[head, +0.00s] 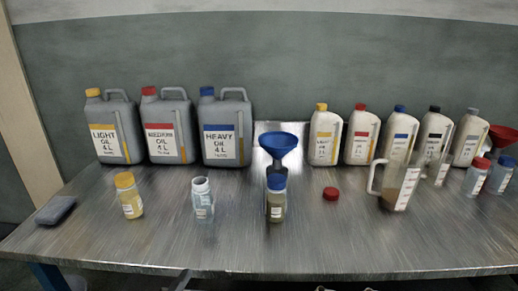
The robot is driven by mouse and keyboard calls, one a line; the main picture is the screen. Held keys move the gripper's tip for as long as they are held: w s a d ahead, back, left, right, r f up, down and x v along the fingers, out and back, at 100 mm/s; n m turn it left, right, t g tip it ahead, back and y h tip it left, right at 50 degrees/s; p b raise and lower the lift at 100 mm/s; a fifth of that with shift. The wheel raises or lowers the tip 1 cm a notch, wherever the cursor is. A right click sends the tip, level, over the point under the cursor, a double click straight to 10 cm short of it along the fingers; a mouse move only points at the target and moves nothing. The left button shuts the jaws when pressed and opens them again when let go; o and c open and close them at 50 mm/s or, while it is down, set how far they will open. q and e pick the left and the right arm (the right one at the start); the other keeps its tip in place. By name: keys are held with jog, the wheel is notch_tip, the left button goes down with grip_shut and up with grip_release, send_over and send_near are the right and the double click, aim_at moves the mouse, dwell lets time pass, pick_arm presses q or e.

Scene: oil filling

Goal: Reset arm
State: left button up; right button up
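Only small pieces at the bottom edge of the head view look like parts of my grippers: one piece left of centre (184,280) and faint tips right of centre (345,289). Both are below the table's front edge and apart from everything on it. Their fingers are mostly cut off, so I cannot tell how far they are open. A yellow-lidded jar (129,196) with yellow oil, an open clear jar (202,199) and a blue-lidded jar (276,202) with dark oil stand upright along the front. A red lid (330,194) lies loose.
On the metal table (240,255) are three large oil cans (175,148), several smaller bottles (361,148), a blue funnel (278,143), a measuring jug (399,185), a red-lidded jar (476,180) and a grey-blue block (56,210). The front strip is clear.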

pick_arm(q)
jog(key=s+a+f+m+g+y, duration=0.1)
jog(key=s+f+m+g, duration=0.2)
jog(key=f+m, duration=0.3)
jog(key=s+a+f+m+g+y, duration=0.1)
jog(key=s+f+m+g, duration=0.3)
jog(key=m, duration=1.2)
notch_tip(320, 180, down, 3)
jog(key=shift+s+a+f+m+y, duration=0.25)
jog(key=shift+s+a, duration=0.25)
jog(key=shift+s, duration=0.75)
